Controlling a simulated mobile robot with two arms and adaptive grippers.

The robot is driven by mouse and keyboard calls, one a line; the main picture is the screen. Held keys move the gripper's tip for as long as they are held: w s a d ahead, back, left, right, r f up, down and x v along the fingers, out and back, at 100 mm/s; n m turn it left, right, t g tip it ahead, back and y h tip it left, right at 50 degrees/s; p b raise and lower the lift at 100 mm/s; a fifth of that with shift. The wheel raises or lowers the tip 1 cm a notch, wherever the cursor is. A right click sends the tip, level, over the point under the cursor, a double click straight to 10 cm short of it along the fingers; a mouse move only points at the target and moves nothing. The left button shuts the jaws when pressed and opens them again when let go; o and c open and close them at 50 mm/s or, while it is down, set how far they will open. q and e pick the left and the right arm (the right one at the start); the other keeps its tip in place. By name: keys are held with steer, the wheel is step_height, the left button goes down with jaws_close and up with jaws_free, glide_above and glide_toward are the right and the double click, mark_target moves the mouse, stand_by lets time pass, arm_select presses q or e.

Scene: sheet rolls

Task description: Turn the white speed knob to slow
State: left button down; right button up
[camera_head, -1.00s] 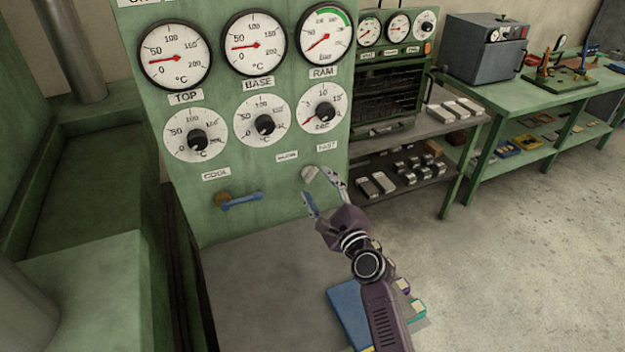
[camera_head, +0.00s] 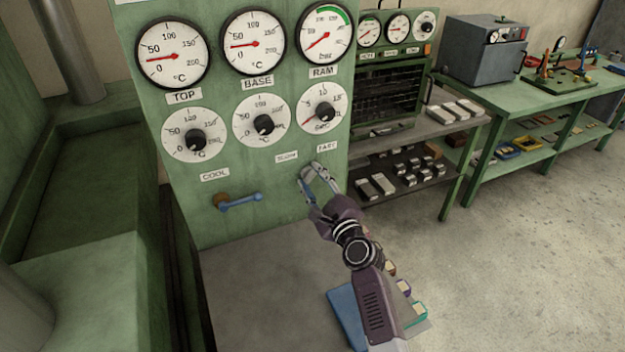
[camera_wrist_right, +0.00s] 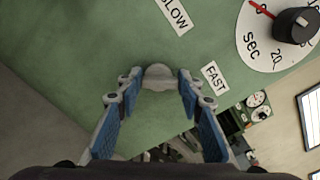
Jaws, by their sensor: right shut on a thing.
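The white speed knob (camera_wrist_right: 158,76) sits on the green panel (camera_head: 270,205), below and between the SLOW label (camera_head: 287,157) and the FAST label (camera_head: 327,147). My right gripper (camera_head: 309,176) reaches the panel from below and is shut on the knob. In the right wrist view, its blue-padded fingers (camera_wrist_right: 158,82) stand one on each side of the knob. The knob's pointer or mark cannot be made out, and the fingers mostly hide it in the head view. My left gripper is not in view.
A blue lever handle (camera_head: 240,201) sticks out of the panel left of the knob, under the COOL label (camera_head: 215,175). Several dials sit above. A blue object (camera_head: 346,312) lies on the grey surface below my right arm. A shelf with metal blocks (camera_head: 410,172) stands to the right.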

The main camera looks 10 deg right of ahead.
steer(key=shift+n, duration=0.3)
steer(key=n, duration=0.3)
steer(key=shift+a+f+n, duration=0.1)
steer(key=shift+n, duration=0.2)
steer(key=n, duration=0.3)
steer(key=shift+n, duration=0.3)
steer(key=n, duration=0.4)
steer(key=shift+a+f+p, duration=0.1)
steer(key=shift+f+p, duration=0.05)
steer(key=shift+p, duration=0.15)
steer(key=shift+f+n, duration=0.15)
steer(key=shift+n, duration=1.85)
steer(key=o, duration=1.2)
steer(key=shift+c, duration=0.2)
steer(key=shift+s, duration=0.2)
